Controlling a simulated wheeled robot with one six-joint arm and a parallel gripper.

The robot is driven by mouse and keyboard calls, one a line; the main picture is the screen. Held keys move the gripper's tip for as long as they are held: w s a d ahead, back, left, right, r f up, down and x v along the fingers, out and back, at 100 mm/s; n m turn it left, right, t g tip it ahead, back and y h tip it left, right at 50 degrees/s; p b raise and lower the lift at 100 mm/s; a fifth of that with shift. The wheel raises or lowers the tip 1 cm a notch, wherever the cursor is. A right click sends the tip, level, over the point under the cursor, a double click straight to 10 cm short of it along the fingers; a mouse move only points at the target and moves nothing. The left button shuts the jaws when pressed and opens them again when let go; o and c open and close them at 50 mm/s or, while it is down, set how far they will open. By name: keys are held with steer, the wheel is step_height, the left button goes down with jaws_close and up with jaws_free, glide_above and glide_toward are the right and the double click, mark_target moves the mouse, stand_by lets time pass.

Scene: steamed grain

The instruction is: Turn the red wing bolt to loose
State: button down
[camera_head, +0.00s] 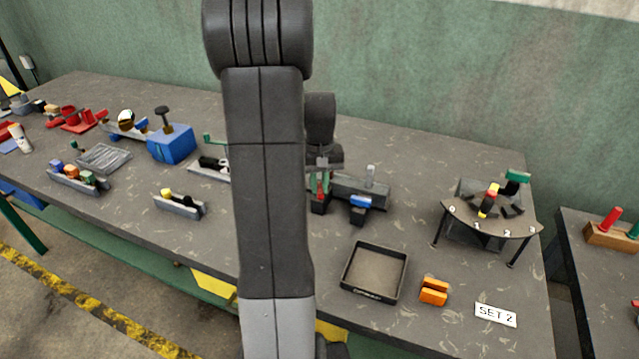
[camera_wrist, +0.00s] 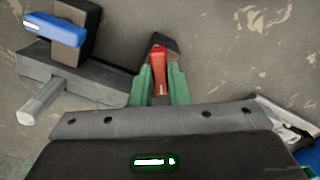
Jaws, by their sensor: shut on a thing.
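My gripper (camera_wrist: 161,86) points down at the bench with its green fingers around the red wing bolt (camera_wrist: 158,60). The jaws are shut on the bolt, one finger on each side of it. The bolt stands on a small dark block (camera_wrist: 165,42) at the end of a grey fixture (camera_wrist: 90,85). In the head view my gripper (camera_head: 320,188) is partly hidden, and the red bolt shows only as a small patch between the fingers. The bolt's lower part is hidden by the fingers in the wrist view.
A blue-topped block (camera_head: 360,203) stands close beside the bolt, and a grey peg (camera_head: 370,173) sticks out of the fixture. A black tray (camera_head: 402,283) and orange blocks (camera_head: 433,291) lie nearer the front edge. A numbered dial stand (camera_head: 487,227) is at the right.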

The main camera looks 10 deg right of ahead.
mark_target(319, 187)
steer(key=shift+r, duration=0.1)
steer(key=c, duration=1.4)
jaws_free()
step_height(319, 187, up, 14)
steer(key=shift+f, duration=0.2)
step_height(319, 187, down, 14)
steer(key=shift+r, duration=0.1)
steer(key=shift+r, duration=0.1)
